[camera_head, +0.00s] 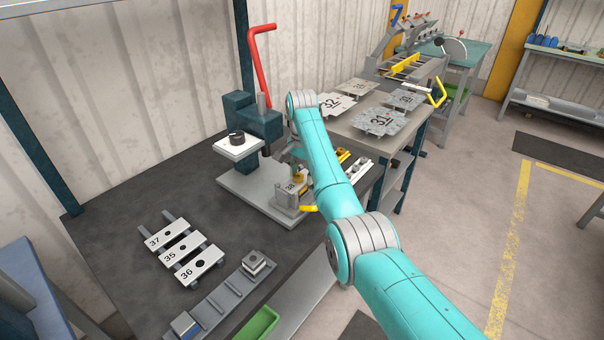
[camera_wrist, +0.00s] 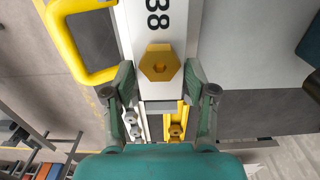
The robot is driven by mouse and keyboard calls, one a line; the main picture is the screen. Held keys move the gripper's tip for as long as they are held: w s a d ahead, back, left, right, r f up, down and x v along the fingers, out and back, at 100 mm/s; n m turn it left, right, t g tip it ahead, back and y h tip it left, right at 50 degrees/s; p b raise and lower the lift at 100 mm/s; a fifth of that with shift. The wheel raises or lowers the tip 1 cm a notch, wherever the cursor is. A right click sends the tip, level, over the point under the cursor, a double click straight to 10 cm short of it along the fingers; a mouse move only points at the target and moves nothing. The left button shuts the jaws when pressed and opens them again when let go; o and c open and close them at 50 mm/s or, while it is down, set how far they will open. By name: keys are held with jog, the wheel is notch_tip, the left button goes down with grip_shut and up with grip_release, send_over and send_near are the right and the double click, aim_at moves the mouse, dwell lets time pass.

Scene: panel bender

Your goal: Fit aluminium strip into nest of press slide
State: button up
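My gripper (camera_wrist: 160,75) has its two dark green fingers spread apart in the wrist view. They are on either side of a pale metal piece marked 38 (camera_wrist: 159,18) with a brass hex part (camera_wrist: 160,63). I cannot tell whether the fingertips touch its sides. The press (camera_head: 247,117) has a raised red lever (camera_head: 262,62). I cannot make out the aluminium strip or an empty nest for certain.
Pale bars 37 (camera_head: 165,234), 35 (camera_head: 181,249) and 36 (camera_head: 198,265) lie across rails at the left. A rail with a small block (camera_head: 258,263) and a green bin (camera_head: 257,324) are in front. A yellow handle (camera_wrist: 70,45) is close to my gripper. Plates marked 31 and 32 (camera_head: 334,103) lie behind.

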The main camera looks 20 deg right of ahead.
jog(key=shift+o, duration=1.4)
jog(key=shift+r, duration=0.1)
notch_tip(320, 180, up, 7)
jog(key=shift+r, duration=0.15)
